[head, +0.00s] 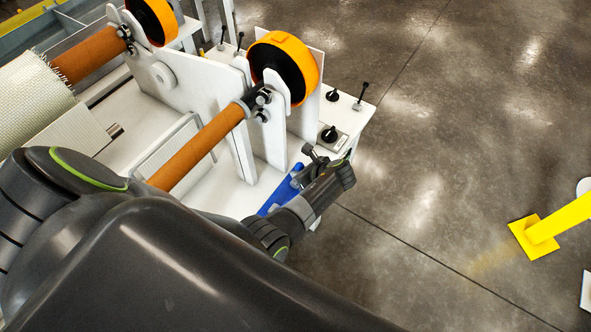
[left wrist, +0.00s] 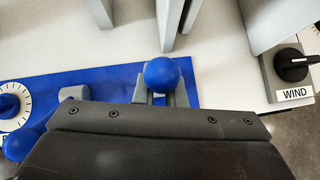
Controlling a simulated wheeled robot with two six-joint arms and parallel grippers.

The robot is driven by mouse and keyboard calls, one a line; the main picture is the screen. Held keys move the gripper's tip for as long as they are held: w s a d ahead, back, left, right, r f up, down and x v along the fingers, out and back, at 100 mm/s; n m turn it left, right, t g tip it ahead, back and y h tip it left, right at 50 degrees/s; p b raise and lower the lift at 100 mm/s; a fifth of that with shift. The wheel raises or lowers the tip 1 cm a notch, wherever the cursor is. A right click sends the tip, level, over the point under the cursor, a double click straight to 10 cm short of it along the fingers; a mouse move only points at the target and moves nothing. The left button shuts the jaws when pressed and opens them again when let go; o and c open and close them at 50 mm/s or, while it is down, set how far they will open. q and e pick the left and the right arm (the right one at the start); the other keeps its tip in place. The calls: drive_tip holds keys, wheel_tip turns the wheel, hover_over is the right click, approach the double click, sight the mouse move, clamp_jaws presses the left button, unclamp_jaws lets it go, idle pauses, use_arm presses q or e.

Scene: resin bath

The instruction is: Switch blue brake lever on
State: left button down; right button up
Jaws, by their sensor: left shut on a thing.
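The blue brake lever shows in the left wrist view as a round blue knob (left wrist: 162,74) on a grey post at a slot in the blue panel (left wrist: 110,84). My left gripper (left wrist: 162,96) is shut on it, close below the knob in that view. The lower part of the lever is hidden behind the gripper. In the head view my left gripper (head: 304,163) is at the front end of the white machine, beside the blue panel (head: 284,190). The lever itself is hard to make out there. My right gripper is not in view.
A dial (left wrist: 12,103) and another blue knob (left wrist: 22,145) are at the left of the panel. A black WIND switch (left wrist: 292,65) is at the right. An orange wheel (head: 287,65) and brown roller (head: 200,150) stand close to my arm. A yellow post (head: 560,220) is on open floor.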

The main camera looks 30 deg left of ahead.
use_arm(q)
drive_tip(key=shift+w+d+y+b, duration=0.1)
drive_tip(key=shift+d+y+b, duration=0.7)
drive_tip(key=shift+y, duration=0.4)
drive_tip(key=shift+a, duration=0.1)
drive_tip(key=c, duration=1.5)
unclamp_jaws()
drive_tip(key=shift+c, duration=0.2)
drive_tip(key=shift+o, duration=0.2)
